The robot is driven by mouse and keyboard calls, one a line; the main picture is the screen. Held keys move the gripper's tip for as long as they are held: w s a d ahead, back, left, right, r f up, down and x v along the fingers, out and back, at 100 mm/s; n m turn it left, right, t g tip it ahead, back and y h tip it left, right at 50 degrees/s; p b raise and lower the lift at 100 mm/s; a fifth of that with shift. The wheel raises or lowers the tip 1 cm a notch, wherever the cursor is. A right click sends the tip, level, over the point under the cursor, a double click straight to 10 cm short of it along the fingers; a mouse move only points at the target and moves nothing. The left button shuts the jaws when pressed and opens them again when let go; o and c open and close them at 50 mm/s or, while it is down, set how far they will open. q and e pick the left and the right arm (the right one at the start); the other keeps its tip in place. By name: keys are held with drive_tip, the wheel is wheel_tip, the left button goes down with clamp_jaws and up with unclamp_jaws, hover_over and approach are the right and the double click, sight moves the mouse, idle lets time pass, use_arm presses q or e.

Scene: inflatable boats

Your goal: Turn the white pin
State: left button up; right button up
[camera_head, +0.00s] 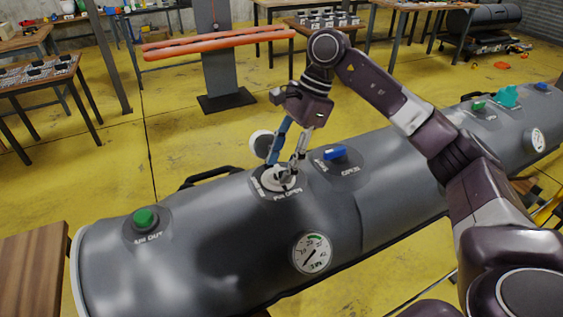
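The white pin (282,175) sits in a round valve on top of the grey inflatable tube (220,240), with a label reading "PIN OPEN" beside it. My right gripper (283,165) reaches down from above, one bluish finger on the left and one grey finger on the right. Its fingertips are at the valve, on either side of the pin and partly hiding it. I cannot tell whether they press on it. A round white cap (261,143) stands up just behind the valve, next to the bluish finger. My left gripper is not in view.
A blue valve knob (335,153) lies right of the pin, a green knob (144,218) far left. A pressure gauge (311,253) faces front. A black handle (210,175) is on the far side. An orange float (220,42) rests on a stand behind. Yellow floor between is clear.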

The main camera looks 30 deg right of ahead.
drive_tip(key=shift+r, duration=0.1)
drive_tip(key=v, duration=1.1)
drive_tip(key=shift+d+r, duration=0.15)
drive_tip(key=shift+r, duration=0.25)
